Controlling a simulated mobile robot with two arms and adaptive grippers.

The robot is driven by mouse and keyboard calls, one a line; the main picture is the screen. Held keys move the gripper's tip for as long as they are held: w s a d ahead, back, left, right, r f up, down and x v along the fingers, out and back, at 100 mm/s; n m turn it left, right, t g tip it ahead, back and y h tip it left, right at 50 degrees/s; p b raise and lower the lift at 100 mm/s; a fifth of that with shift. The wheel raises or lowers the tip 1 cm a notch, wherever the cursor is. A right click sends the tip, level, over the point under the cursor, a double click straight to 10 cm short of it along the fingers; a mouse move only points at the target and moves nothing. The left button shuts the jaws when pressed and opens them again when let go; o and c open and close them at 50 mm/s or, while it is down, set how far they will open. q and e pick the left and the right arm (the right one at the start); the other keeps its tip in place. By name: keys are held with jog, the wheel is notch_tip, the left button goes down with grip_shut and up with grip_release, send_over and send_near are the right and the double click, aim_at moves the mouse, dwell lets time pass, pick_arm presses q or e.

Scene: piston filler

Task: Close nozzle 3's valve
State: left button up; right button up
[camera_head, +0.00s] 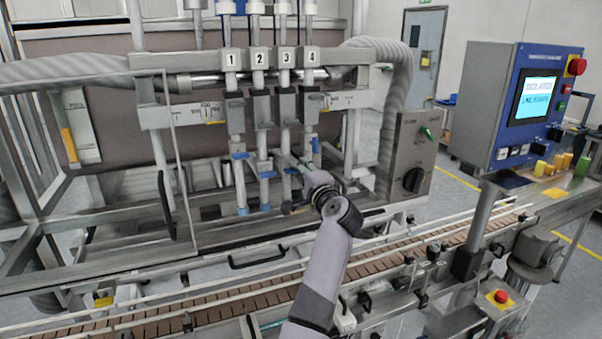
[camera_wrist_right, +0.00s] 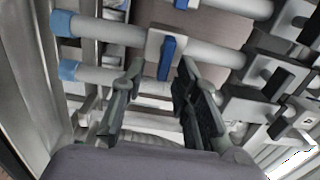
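Nozzle 3's label (camera_head: 284,57) sits on the third of several vertical filler pipes. Its blue valve handle (camera_head: 291,171) is low on that pipe and lies across it. My right gripper (camera_head: 298,163) is in front of the lower part of nozzles 3 and 4, partly hidden by its own wrist. In the right wrist view my right gripper (camera_wrist_right: 158,75) is open, with its two fingers apart. A blue handle (camera_wrist_right: 167,58) shows between the fingertips, crosswise to its grey pipe; it appears to be nozzle 3's. I cannot tell whether the fingers touch it. My left gripper is out of view.
Neighbouring blue handles are on nozzle 2 (camera_head: 267,175), nozzle 1 (camera_head: 240,155) and nozzle 4 (camera_head: 315,145). A conveyor (camera_head: 255,300) runs in front of the filler. A switch box (camera_head: 412,150) and a blue control panel (camera_head: 525,105) stand to the right.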

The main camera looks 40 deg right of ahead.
dwell(0.3)
jog(key=n+b, duration=0.3)
jog(key=n, duration=0.3)
jog(key=a+r+n+b, duration=0.1)
jog(key=n+b, duration=0.2)
jog(key=n, duration=0.3)
jog(key=a+n+b, duration=0.1)
jog(key=n+b, duration=0.2)
jog(key=n, duration=0.3)
jog(key=shift+w+r, duration=0.25)
jog(key=shift+r, duration=0.15)
jog(key=b+v, duration=0.5)
jog(key=v, duration=1.2)
jog(key=a+f+n+g+y, duration=0.1)
jog(key=a+f+g, duration=0.2)
jog(key=f, duration=1.1)
jog(key=w+a+f+n+g+y, duration=0.1)
jog(key=a+f, duration=0.4)
jog(key=f, duration=1)
jog(key=shift+n+g, duration=0.5)
jog(key=shift+g, duration=0.7)
jog(key=shift+w+f, duration=0.1)
